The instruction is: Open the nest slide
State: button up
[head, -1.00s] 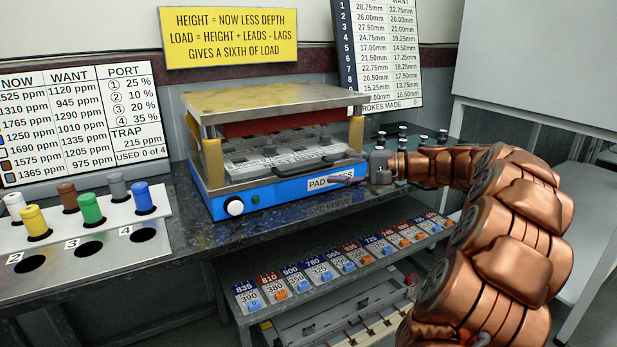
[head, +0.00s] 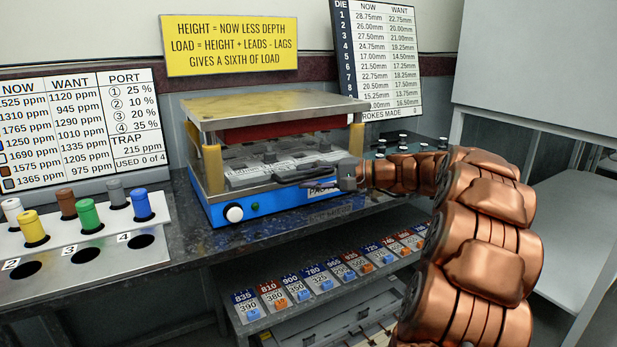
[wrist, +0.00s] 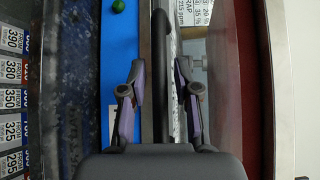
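The nest slide (head: 248,177) is a grey plate low inside the press (head: 228,216), between its blue base and the red upper block. Its dark handle (head: 290,166) is at the front, partly hidden by my gripper (head: 304,178). In the wrist view the handle (wrist: 160,45) is a long dark bar running between the two fingers of my gripper (wrist: 160,68). The fingers are open, one on each side of the bar, with a visible gap on both sides. Whether the bar is deep between the fingers is hard to tell.
Coloured plungers stand in a tray (head: 90,245) at left. A lower shelf (head: 262,318) holds a row of numbered cards below the press. A green button (head: 255,207) and white knob (head: 234,213) are on the base front. A pale side table (head: 575,215) is at right.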

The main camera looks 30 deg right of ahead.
grip_shut()
dwell(0.4)
